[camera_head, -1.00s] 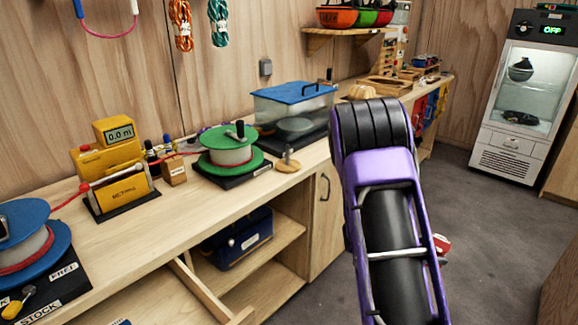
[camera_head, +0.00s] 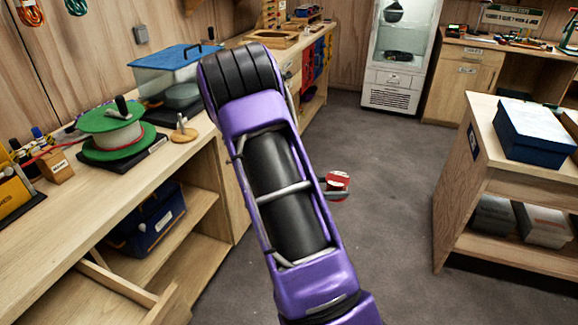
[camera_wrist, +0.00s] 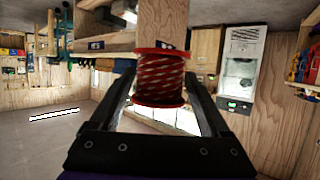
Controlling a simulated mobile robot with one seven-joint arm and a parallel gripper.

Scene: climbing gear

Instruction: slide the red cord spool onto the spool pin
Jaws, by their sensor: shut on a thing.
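The red cord spool (camera_wrist: 160,82) has red flanges and red cord with pale flecks. My gripper (camera_wrist: 160,90) is shut on it, one finger on each side, in the wrist view. In the head view the spool (camera_head: 338,181) shows past the right side of my purple arm, above the floor and away from the counter. The gripper is mostly hidden behind the arm there. A round wooden base with a short upright peg (camera_head: 183,130), which looks like the spool pin, stands bare near the counter's front edge, left of my arm.
A green reel (camera_head: 112,128) and a blue-lidded clear tank (camera_head: 172,72) stand on the counter (camera_head: 150,180) near the peg. A wooden unit with a blue box (camera_head: 533,130) is at the right. Open grey floor (camera_head: 390,240) lies between.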

